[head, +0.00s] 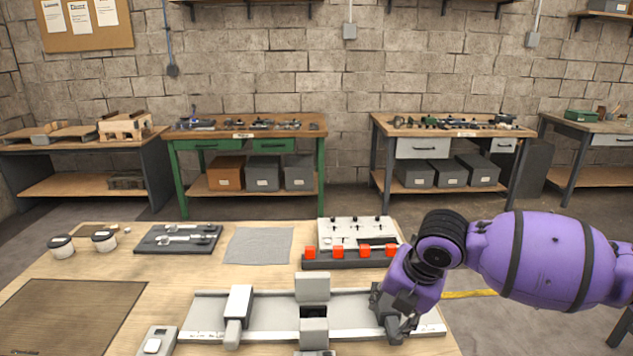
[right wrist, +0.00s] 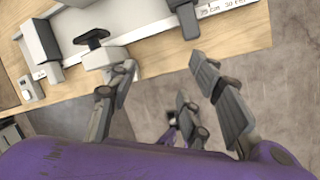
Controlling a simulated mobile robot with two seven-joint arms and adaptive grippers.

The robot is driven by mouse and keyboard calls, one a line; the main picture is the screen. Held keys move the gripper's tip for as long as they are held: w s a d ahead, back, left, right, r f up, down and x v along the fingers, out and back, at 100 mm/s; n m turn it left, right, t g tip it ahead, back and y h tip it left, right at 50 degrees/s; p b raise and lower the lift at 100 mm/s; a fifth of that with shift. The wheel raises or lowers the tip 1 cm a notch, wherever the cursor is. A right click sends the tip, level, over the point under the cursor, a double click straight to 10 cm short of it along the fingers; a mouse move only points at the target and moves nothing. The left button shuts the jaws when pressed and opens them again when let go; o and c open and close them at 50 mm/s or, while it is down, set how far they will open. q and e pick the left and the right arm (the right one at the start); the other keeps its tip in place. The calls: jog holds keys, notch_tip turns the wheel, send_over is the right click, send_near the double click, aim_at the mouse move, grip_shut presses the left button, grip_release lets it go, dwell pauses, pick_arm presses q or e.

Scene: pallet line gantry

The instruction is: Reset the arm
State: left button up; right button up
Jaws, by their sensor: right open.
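A long grey rail unit (head: 270,312) lies across the front of the wooden table in the head view. A grey upright block (head: 313,290) stands at its middle and a white-topped slider (head: 238,303) sits left of it. My right gripper (head: 388,312) is in front of the rail's right end and hides part of it. In the right wrist view my right gripper (right wrist: 163,66) is open, with nothing between its fingers. That view also shows a black knob (right wrist: 92,38) near the left finger and a dark grey post (right wrist: 186,18) beyond the fingers. My left gripper is not in view.
Behind the rail stands a white panel (head: 360,232) with several orange-red blocks in front. A grey cloth (head: 259,246), a dark tray with metal parts (head: 180,238), two lidded jars (head: 62,246) and a brown mat (head: 70,312) lie further left. Bare tabletop shows between them.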

jog(key=w+a+f+m+t+y, duration=0.2)
jog(key=a+m+t+y, duration=0.15)
jog(key=a+m, duration=0.45)
jog(key=s+a+f+m+t+y, duration=0.3)
jog(key=a+f+m, duration=0.2)
jog(key=a+m, duration=0.15)
jog(key=s+d+f+m+t+h+p, duration=0.2)
jog(key=s+d+f+m+h, duration=0.3)
jog(key=s+d+f+m, duration=0.8)
pick_arm(q)
jog(key=shift+w+d+r, duration=0.15)
jog(key=shift+d+r, duration=0.1)
jog(key=shift+r, duration=0.6)
pick_arm(e)
jog(key=s+d+f+g+h, duration=0.1)
jog(key=s+d+f, duration=0.1)
jog(key=s, duration=0.5)
jog(key=s+d+f+m+g, duration=0.1)
jog(key=s+d+f, duration=0.1)
jog(key=s+f, duration=0.3)
jog(key=s+d+f+m+g+h, duration=0.1)
jog(key=s+d+f, duration=0.1)
jog(key=s, duration=0.7)
jog(key=shift+s+f+h, duration=0.2)
jog(key=shift+f+h, duration=0.15)
jog(key=shift+f, duration=0.3)
